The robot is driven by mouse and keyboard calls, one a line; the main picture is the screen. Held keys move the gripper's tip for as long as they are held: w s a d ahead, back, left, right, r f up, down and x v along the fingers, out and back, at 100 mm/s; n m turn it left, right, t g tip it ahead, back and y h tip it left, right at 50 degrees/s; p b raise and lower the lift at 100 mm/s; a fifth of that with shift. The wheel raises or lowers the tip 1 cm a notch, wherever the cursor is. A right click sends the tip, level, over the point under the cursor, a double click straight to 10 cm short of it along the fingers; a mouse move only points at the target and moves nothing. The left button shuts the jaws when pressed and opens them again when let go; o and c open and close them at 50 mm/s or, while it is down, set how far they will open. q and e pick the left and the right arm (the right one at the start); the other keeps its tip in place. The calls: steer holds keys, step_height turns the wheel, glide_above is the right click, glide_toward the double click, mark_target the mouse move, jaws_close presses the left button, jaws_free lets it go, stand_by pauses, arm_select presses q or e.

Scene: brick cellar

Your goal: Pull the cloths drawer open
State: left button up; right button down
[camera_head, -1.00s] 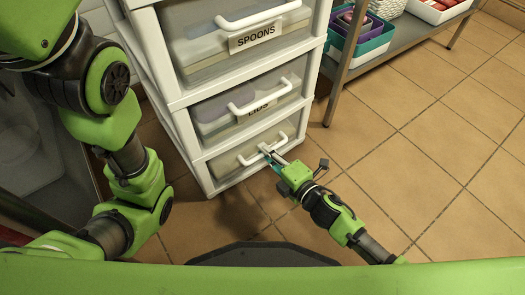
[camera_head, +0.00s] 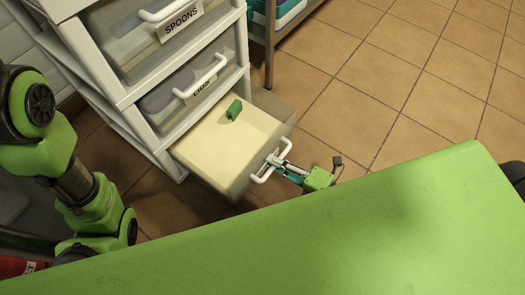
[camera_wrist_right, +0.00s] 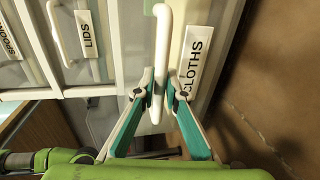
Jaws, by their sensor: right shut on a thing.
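The cloths drawer (camera_head: 215,150) is the lowest drawer of the white unit and stands pulled well out in the head view. Its inside shows a pale cream surface, with a small green block (camera_head: 234,109) on it. My right gripper (camera_head: 280,166) is shut on the white handle (camera_head: 261,177) at the drawer's front. In the right wrist view the teal fingers (camera_wrist_right: 157,90) pinch the handle (camera_wrist_right: 161,38) from both sides, beside the CLOTHS label (camera_wrist_right: 195,58). My left arm shows at the left, but its gripper is out of view.
Above are the shut LIDS drawer (camera_head: 190,93) and SPOONS drawer (camera_head: 150,40). A metal rack (camera_head: 270,45) with bins stands right of the unit. Open tiled floor (camera_head: 400,80) lies to the right.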

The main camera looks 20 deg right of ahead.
steer(key=shift+v, duration=0.85)
steer(key=shift+f, duration=0.25)
steer(key=c, duration=2.3)
jaws_free()
steer(key=shift+d, duration=0.1)
steer(key=shift+c, duration=0.2)
steer(key=shift+s, duration=0.15)
steer(key=v, duration=1.1)
steer(key=shift+s+d, duration=0.25)
steer(key=shift+s, duration=0.05)
steer(key=shift+s+r, duration=0.1)
steer(key=shift+r, duration=0.05)
